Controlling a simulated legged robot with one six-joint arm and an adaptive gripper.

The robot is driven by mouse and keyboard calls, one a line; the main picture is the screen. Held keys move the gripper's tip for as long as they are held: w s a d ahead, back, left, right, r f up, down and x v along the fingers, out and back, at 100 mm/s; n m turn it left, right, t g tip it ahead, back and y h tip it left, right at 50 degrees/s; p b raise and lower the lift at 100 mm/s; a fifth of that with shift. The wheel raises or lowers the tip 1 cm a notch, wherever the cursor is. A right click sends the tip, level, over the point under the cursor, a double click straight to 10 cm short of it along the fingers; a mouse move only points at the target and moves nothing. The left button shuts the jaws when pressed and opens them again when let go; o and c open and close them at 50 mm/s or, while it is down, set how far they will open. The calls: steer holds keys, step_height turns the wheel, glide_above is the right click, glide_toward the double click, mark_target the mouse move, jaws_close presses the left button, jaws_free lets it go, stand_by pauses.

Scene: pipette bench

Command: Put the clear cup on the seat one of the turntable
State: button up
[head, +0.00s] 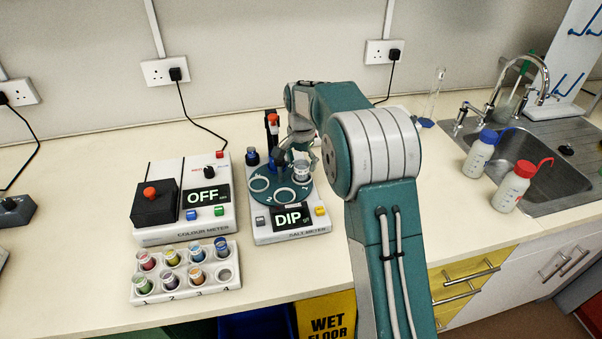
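The turntable (266,199) is a dark teal disc with white-ringed round seats, on top of the salt meter (290,233), whose display reads DIP. The clear cup (301,171) is a small pale cup at the back right of the turntable. My gripper (298,157) reaches down to it from behind, with grey fingers close around the cup's upper part. I cannot tell whether the fingers press on the cup or whether its base rests in a seat. Two ringed seats at the left and front of the disc look empty. Seat numbers are not readable.
The colour meter (185,199), reading OFF, stands left of the salt meter. A white rack (187,286) with several coloured vials stands in front of it. Blue-capped (480,154) and red-capped (511,188) bottles stand by the sink (540,165). The bench front is partly clear.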

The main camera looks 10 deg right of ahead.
step_height(320, 180, up, 9)
steer(key=s+r+n+t, duration=0.1)
steer(key=s+r+n, duration=0.1)
steer(key=s+r, duration=0.55)
steer(key=s+f+n+t, duration=0.2)
steer(key=s+n, duration=0.1)
steer(key=s, duration=1.1)
steer(key=s+f+n+t, duration=0.2)
steer(key=s+n, duration=0.2)
steer(key=s, duration=1)
steer(key=shift+s+t, duration=0.3)
